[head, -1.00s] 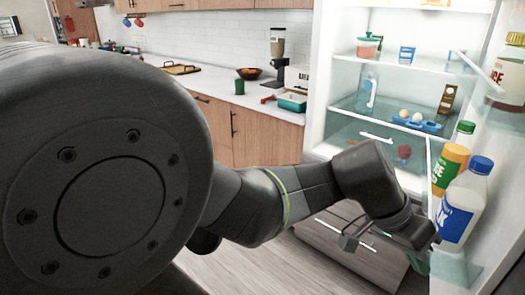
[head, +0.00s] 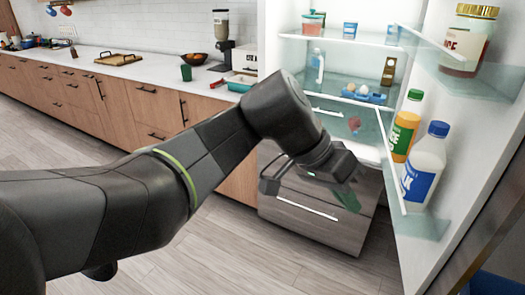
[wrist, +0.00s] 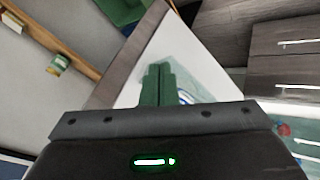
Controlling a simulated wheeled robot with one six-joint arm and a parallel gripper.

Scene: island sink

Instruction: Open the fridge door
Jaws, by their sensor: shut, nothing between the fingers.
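The fridge door (head: 472,135) stands wide open on the right in the head view, its white inner side and clear shelves facing me. The open fridge interior (head: 345,65) shows to its left, with food on glass shelves. My gripper (head: 347,198) is shut and empty, with green fingers, in front of the grey-wood lower drawer (head: 315,205) and left of the door's lower shelf. It also shows in the wrist view, where the shut fingers (wrist: 158,85) point at a white surface with a brown edge. I cannot tell whether they touch anything. The door's handle is hidden.
The door shelves hold a jar (head: 467,40), an orange-and-green bottle (head: 406,125) and a white milk bottle (head: 424,165). A counter with wooden cabinets (head: 150,105) runs along the left. The wood floor (head: 225,255) in front is clear.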

